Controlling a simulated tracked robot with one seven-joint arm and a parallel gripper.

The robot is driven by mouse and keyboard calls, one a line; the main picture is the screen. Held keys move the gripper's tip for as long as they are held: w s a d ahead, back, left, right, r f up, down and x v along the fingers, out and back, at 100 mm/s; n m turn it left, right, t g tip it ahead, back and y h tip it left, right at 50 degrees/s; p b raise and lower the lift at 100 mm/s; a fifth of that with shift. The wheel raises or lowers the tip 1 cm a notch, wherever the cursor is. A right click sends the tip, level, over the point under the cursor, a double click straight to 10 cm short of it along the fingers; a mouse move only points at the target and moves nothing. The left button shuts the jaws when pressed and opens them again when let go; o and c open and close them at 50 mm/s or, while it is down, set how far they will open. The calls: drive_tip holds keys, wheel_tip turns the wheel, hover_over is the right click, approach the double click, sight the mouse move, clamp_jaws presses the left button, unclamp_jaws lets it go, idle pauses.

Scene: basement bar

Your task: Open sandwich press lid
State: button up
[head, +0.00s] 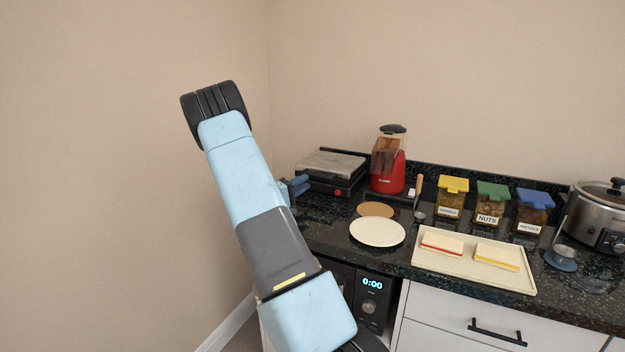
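The sandwich press (332,172) stands at the back left of the dark counter, near the corner of the walls. It has a silver lid (334,163), a black body and a red knob on its front. The lid lies flat and looks closed. My light blue and grey arm rises across the left of the head view and hides the area left of the press. A small blue part at the end of my arm, my gripper (296,187), shows just left of the press front. Its fingers are too small and hidden to read, and contact with the press cannot be told.
A red appliance (388,172) stands right of the press. A white plate (377,232) and a brown disc (375,209) lie in front. Further right are lidded jars (489,204), a tray (425,261) with two sandwiches, and a slow cooker (598,218).

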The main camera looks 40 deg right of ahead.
sight(316, 176)
drive_tip(key=x, duration=0.7)
drive_tip(key=shift+d+f, duration=0.1)
drive_tip(key=shift+f, duration=0.15)
drive_tip(key=shift+c, duration=0.3)
clamp_jaws()
